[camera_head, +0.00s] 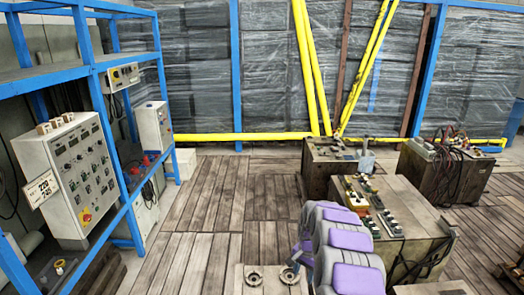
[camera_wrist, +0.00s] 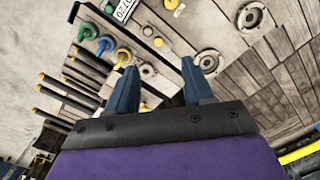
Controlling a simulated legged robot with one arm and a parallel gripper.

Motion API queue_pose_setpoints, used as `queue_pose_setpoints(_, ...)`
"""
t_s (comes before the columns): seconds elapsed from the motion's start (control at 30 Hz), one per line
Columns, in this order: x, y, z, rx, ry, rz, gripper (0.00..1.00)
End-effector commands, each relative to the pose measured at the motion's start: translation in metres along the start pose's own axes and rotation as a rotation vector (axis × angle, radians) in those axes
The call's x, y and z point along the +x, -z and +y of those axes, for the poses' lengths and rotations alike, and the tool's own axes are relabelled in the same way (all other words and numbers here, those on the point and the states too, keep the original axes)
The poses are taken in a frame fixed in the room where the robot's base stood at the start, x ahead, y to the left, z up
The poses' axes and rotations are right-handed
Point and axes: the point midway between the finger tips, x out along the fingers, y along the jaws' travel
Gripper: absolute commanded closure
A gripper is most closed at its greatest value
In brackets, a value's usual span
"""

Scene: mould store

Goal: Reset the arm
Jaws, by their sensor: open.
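My arm (camera_head: 348,240), grey with purple panels, rises from the bottom of the head view and reaches forward beside a wooden-sided block. I cannot clearly make out the gripper in that view. In the wrist view my gripper (camera_wrist: 158,66) shows two dark blue fingers spread wide apart, with nothing held between them. Behind the fingers is a pale surface with round metal fittings (camera_wrist: 250,15) and coloured knobs or hose ends (camera_wrist: 104,46). I cannot tell how far the fingertips are from it.
Blocks with fittings stand close to my arm (camera_head: 415,205) and farther back (camera_head: 325,165). Another block (camera_head: 450,165) carries cables. A blue rack (camera_head: 95,65) with a control cabinet (camera_head: 75,175) stands left. The plank floor (camera_head: 215,200) between rack and blocks is clear.

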Motion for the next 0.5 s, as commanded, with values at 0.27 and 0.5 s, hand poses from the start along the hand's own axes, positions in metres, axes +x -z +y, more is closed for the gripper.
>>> queue_pose_setpoints(0.27,-0.050,-0.040,0.006,-0.106,0.019,-0.029,0.48)
queue_pose_setpoints(0.5,-0.087,-0.078,0.020,-0.196,0.024,-0.052,0.48)
